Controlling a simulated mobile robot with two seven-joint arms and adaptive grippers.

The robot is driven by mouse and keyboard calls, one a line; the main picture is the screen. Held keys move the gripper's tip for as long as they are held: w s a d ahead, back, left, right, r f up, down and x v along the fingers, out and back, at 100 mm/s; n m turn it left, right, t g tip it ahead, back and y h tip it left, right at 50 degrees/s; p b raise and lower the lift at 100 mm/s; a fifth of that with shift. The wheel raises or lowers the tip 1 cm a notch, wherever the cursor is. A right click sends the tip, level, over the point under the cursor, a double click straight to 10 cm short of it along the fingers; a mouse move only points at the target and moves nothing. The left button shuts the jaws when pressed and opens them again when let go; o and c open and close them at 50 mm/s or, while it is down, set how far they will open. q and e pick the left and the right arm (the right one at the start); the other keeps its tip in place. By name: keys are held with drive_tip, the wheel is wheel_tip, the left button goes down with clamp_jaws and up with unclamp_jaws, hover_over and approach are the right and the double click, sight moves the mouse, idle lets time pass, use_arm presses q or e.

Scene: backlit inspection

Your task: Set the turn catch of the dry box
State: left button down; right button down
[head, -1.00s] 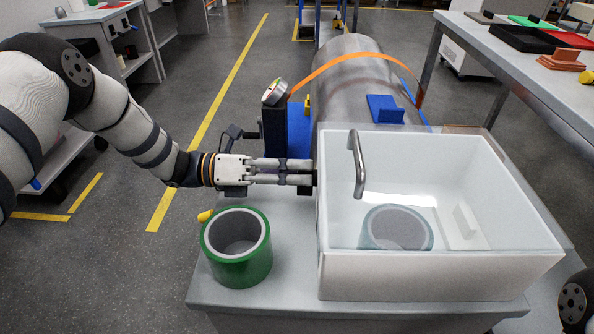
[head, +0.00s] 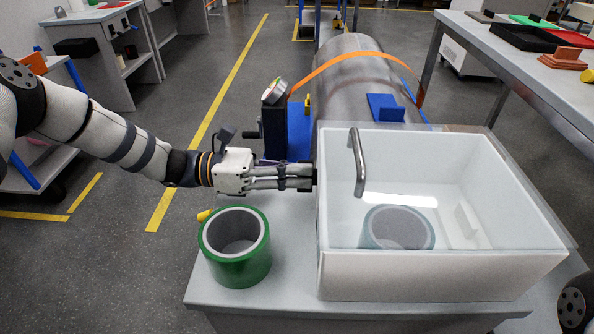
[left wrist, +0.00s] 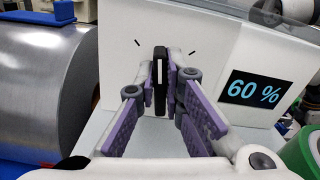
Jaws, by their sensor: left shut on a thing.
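The dry box (head: 430,278) is a white open-looking box with a clear lid and a metal handle (head: 357,165), standing on the grey table. Its turn catch (left wrist: 160,62) is a dark bar with a pale stripe on the box's left side wall, upright in the left wrist view between two short black tick marks. My left gripper (head: 312,178) is against that wall. In the left wrist view its purple-padded fingers (left wrist: 163,85) are shut on the catch and hide part of it.
A green roll (head: 236,262) stands on the table just below my left gripper. A grey cylinder (head: 350,85) with an orange strap and a gauge stand (head: 274,120) are behind. A "60 %" display (left wrist: 253,92) is on the box wall. A grey ring (head: 398,228) shows inside the box.

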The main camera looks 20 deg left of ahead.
use_arm(q)
drive_tip(key=m+b, duration=0.1)
drive_tip(key=m, duration=0.4)
drive_tip(key=shift+s+f+m, duration=0.1)
drive_tip(key=shift+s+m, duration=0.05)
drive_tip(key=shift+m, duration=0.15)
drive_tip(key=m+b, duration=0.2)
drive_tip(key=m, duration=0.3)
drive_tip(key=shift+s, duration=0.2)
use_arm(e)
drive_tip(key=s+f, duration=0.1)
drive_tip(key=f, duration=0.1)
drive_tip(key=shift+s+f+g, duration=0.3)
drive_tip(key=shift+s+f, duration=0.05)
use_arm(q)
drive_tip(key=shift+m, duration=0.4)
drive_tip(key=c, duration=1.7)
unclamp_jaws()
drive_tip(key=v, duration=1.2)
